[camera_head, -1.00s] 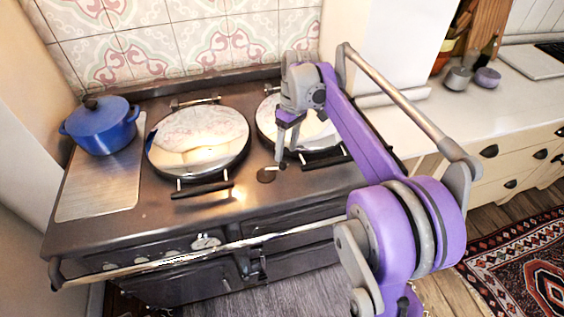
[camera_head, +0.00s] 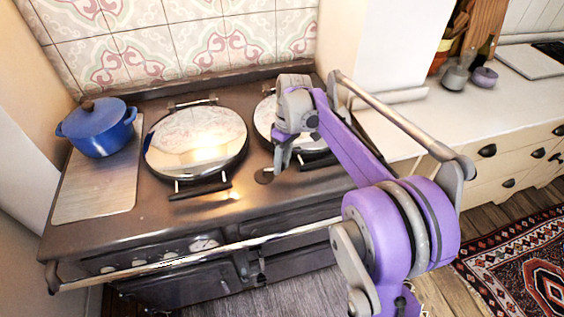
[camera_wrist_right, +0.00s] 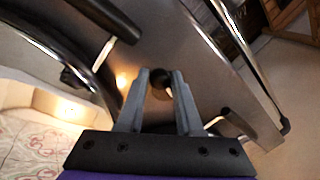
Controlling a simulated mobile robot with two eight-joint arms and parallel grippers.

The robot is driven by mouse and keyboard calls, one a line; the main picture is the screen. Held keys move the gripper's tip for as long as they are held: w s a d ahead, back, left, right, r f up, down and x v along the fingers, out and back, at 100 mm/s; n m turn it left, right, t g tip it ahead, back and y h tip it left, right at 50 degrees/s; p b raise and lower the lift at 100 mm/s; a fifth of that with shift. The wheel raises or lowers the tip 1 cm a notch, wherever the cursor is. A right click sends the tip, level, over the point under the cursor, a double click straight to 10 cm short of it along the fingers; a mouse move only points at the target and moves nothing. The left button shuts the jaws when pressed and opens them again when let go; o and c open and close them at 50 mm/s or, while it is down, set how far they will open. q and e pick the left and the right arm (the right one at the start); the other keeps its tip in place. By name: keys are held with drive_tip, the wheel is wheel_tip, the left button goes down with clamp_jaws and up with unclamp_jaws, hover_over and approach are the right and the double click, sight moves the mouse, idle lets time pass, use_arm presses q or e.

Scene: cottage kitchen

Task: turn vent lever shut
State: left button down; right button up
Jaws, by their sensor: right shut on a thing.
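The vent lever is a small piece on a dark round disc (camera_head: 264,176), set in the stove top between the two round hob lids. In the head view my right gripper (camera_head: 279,170) reaches down just right of the disc and hides most of the lever. In the right wrist view the gripper (camera_wrist_right: 160,79) has its fingers on either side of the lever (camera_wrist_right: 162,94), shut on it, with the dark disc just beyond the tips. How far the lever is turned cannot be made out. My left gripper is not in view.
The dark stove (camera_head: 110,228) has a left hob lid (camera_head: 195,145) and a right hob lid (camera_head: 265,118), both down, with handles near the gripper. A blue pot (camera_head: 97,130) stands at the left. A rail (camera_head: 200,252) runs along the stove's front.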

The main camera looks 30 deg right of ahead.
sight(269, 191)
clamp_jaws()
drive_tip(key=m, duration=0.1)
drive_tip(key=s+a+m, duration=0.1)
drive_tip(key=m, duration=0.1)
drive_tip(key=shift+s+t, duration=0.1)
drive_tip(key=shift+t, duration=0.2)
drive_tip(key=m, duration=0.2)
drive_tip(key=s+a+m, duration=0.1)
drive_tip(key=shift+a+m+t, duration=0.2)
drive_tip(key=shift+m+t, duration=0.1)
drive_tip(key=shift+m, duration=0.1)
drive_tip(key=m, duration=0.1)
drive_tip(key=a+m, duration=0.1)
drive_tip(key=m, duration=0.1)
drive_tip(key=shift+s+a+m+t, duration=0.2)
drive_tip(key=shift+a+m+t, duration=0.1)
drive_tip(key=shift+w+a+m+t, duration=0.1)
drive_tip(key=shift+a+m, duration=0.15)
drive_tip(key=shift+m, duration=0.35)
drive_tip(key=shift+s+a+m+t, duration=0.1)
drive_tip(key=shift+a+m, duration=0.2)
drive_tip(key=shift+m, duration=0.3)
drive_tip(key=shift+w+a+m+t, duration=0.1)
drive_tip(key=shift+a+m, duration=0.15)
drive_tip(key=shift+m, duration=0.35)
drive_tip(key=shift+h, duration=0.3)
